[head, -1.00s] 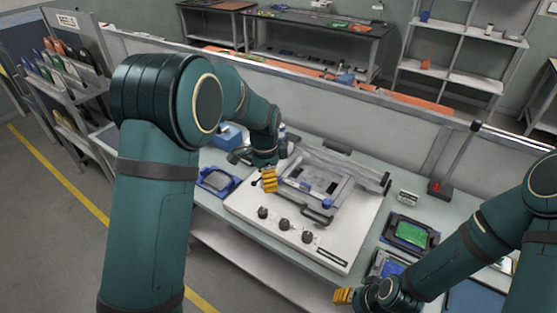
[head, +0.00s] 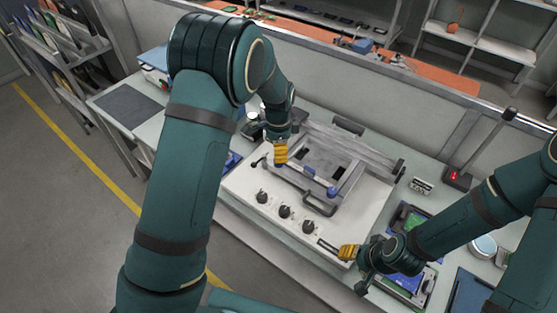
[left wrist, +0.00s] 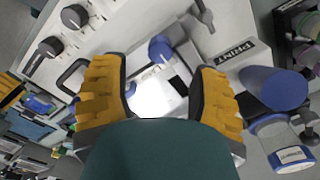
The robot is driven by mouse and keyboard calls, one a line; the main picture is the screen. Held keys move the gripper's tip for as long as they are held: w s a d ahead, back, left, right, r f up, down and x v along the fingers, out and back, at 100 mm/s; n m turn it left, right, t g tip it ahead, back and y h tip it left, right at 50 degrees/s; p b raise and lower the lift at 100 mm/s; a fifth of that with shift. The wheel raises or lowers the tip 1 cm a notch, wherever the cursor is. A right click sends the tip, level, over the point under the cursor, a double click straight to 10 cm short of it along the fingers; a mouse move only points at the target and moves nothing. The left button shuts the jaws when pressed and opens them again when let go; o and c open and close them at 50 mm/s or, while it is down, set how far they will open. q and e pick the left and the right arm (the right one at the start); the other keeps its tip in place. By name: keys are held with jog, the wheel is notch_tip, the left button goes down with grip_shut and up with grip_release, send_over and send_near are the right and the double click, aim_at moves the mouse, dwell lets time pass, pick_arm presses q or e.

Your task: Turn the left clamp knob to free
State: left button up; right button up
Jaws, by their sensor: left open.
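The stencil printer (head: 240,188) is a white machine with a grey frame (head: 350,180) on top. In the left wrist view, one blue clamp knob (left wrist: 160,47), likely the left one, shows between my fingers, beyond the tips. Another blue knob (left wrist: 131,88) is partly hidden by a finger. The right knob (head: 332,191) shows in the head view. My left gripper (head: 280,153) is over the frame's left corner, open and empty; it also shows in the left wrist view (left wrist: 163,90). My right gripper (head: 349,252) is at the printer's front right corner; its opening is unclear.
Several black dials (head: 285,211) line the printer's front, and a handle (head: 319,203) juts from the frame. A blue-lidded jar (left wrist: 283,145) is close beside my left gripper. A green board (head: 407,219) lies right of the printer. The back wall bounds the bench.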

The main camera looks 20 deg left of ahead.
pick_arm(q)
notch_tip(320, 180, down, 6)
jog(key=shift+r, duration=0.1)
dwell(0.4)
grip_shut()
